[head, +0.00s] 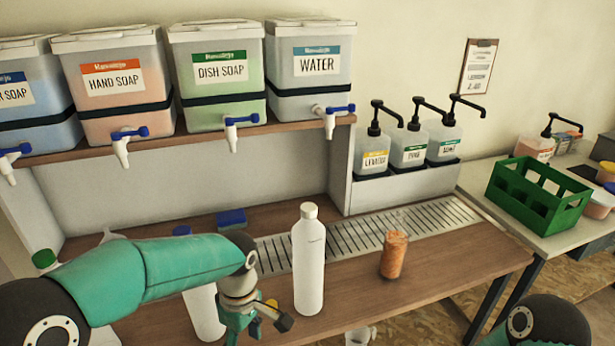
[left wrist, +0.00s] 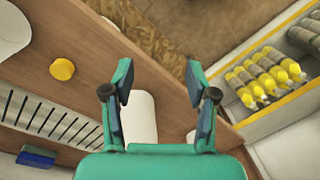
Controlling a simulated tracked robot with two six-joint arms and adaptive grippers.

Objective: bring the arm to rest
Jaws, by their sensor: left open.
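My left arm comes in from the left in the head view. Its gripper (head: 258,318) hangs low over the front of the wooden counter (head: 440,279), left of a white capped bottle (head: 309,262). In the left wrist view the two fingers of this gripper (left wrist: 160,88) stand apart, with nothing clamped between them. A white rounded shape (left wrist: 140,116) shows beyond and between the fingers; I cannot tell whether it is close to them. Only a dark part of my right arm shows at the lower right; its gripper is out of view.
A second white bottle (head: 204,314) is partly hidden by my left arm. An orange-filled jar (head: 394,256) stands right of the tall bottle. Drums with taps line the shelf (head: 250,134). A green crate (head: 537,196) sits on the right table. The counter's right end is clear.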

